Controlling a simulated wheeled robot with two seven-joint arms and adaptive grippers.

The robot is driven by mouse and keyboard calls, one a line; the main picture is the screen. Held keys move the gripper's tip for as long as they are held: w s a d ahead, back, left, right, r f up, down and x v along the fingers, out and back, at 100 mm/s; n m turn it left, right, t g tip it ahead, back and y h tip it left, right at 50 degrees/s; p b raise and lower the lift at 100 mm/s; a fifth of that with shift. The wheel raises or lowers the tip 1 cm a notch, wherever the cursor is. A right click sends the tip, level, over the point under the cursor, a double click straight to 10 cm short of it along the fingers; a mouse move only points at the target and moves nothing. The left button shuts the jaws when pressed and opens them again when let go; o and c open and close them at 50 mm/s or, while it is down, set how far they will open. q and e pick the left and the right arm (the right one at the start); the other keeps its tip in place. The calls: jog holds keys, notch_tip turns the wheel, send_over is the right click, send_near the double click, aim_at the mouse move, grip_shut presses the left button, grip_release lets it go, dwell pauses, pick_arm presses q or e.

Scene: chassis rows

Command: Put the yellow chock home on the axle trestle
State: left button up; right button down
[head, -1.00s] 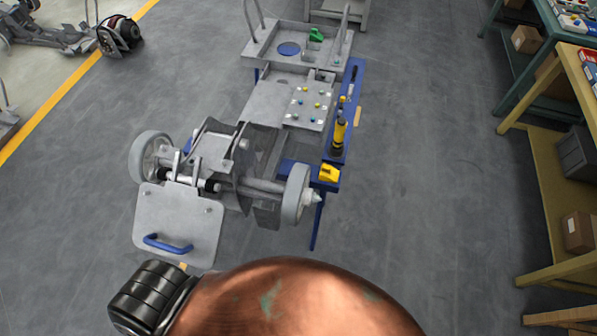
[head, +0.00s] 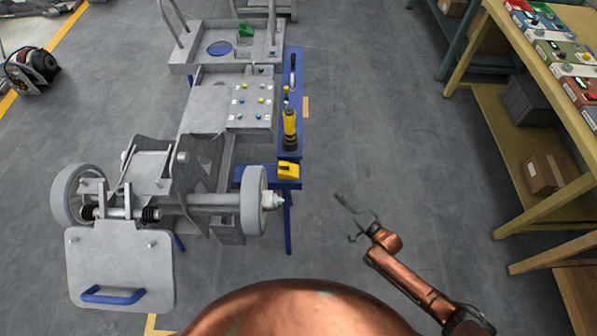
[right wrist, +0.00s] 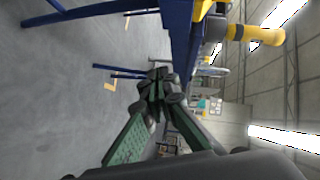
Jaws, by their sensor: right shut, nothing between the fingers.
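The yellow chock (head: 288,170) sits on the near end of the blue trestle (head: 288,215), just right of the grey chassis wheel. A yellow part on top of the blue beam (right wrist: 181,35) in the right wrist view (right wrist: 203,8) looks like the same chock, cut off by the frame's top edge. My right gripper (head: 343,202) is shut and empty, to the right of the chock and nearer to me, apart from it. Its fingertips meet in the right wrist view (right wrist: 160,88). My left gripper is not in view.
A yellow-and-black tool (head: 290,130) stands on the blue beam behind the chock. The chassis (head: 225,105) with its axle and wheels lies to the left. A yellow workbench (head: 500,125) with boxes is at the right. The floor between the beam and bench is clear.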

aim_at(297, 175)
jog(key=a+r+m+y+b, duration=0.1)
jog(key=a+r+m+y, duration=0.15)
jog(key=a+r, duration=0.45)
jog(key=shift+n+y, duration=0.35)
jog(key=x, duration=0.3)
jog(key=b+x, duration=0.1)
jog(key=x, duration=0.7)
jog(key=shift+s+a+r, duration=0.15)
jog(key=shift+a+r, duration=0.15)
jog(key=shift+a, duration=0.7)
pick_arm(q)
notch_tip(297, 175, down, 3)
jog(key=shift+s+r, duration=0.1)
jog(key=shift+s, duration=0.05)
